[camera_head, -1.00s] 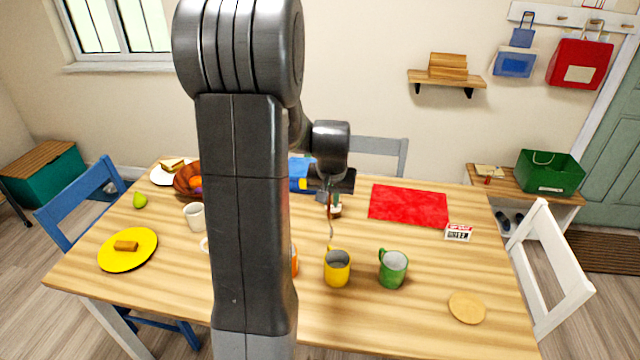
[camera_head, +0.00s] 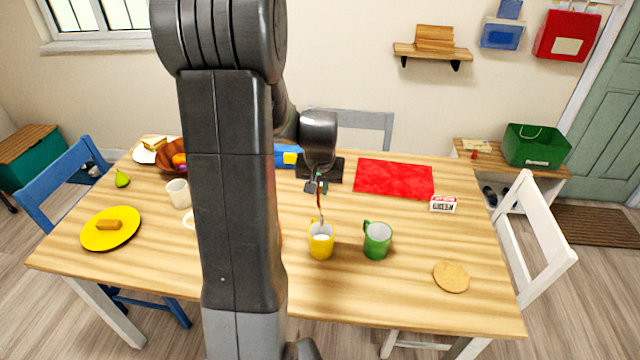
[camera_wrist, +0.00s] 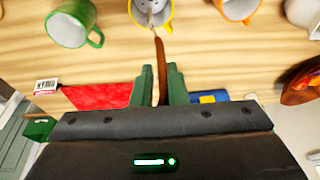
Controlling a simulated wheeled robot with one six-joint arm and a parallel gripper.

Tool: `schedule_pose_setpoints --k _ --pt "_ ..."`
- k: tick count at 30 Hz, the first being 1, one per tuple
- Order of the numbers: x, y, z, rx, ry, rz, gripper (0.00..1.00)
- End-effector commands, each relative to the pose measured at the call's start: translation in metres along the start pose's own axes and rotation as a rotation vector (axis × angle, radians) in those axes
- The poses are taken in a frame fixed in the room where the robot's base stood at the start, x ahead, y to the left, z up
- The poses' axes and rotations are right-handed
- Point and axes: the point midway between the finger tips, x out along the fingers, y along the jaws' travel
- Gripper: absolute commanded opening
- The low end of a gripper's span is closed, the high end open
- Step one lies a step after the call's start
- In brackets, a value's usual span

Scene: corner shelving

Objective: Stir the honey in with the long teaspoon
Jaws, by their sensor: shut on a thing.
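My gripper (camera_head: 317,186) is shut on the brown handle of the long teaspoon (camera_head: 320,206), which hangs down over the yellow mug (camera_head: 321,249). In the wrist view, the teaspoon (camera_wrist: 160,58) runs from between my green fingers (camera_wrist: 160,70) to the mug's opening. Its pale end overlaps the inside of the yellow mug (camera_wrist: 166,22). I cannot tell how deep the end sits or whether it touches the mug. The mug stands upright; I cannot make out honey in it.
A green mug (camera_head: 377,240) stands close right of the yellow one. An orange mug (camera_wrist: 238,10) shows in the wrist view, hidden by my arm in the head view. The right front holds a round coaster (camera_head: 451,277).

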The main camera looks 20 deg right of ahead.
Motion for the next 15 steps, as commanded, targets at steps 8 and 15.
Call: schedule_pose_setpoints --k 8,15 --pt "0.025 0.001 0.007 0.0 0.001 0.0 0.0" --pt "0.044 0.002 0.012 0.0 0.001 0.0 0.0"
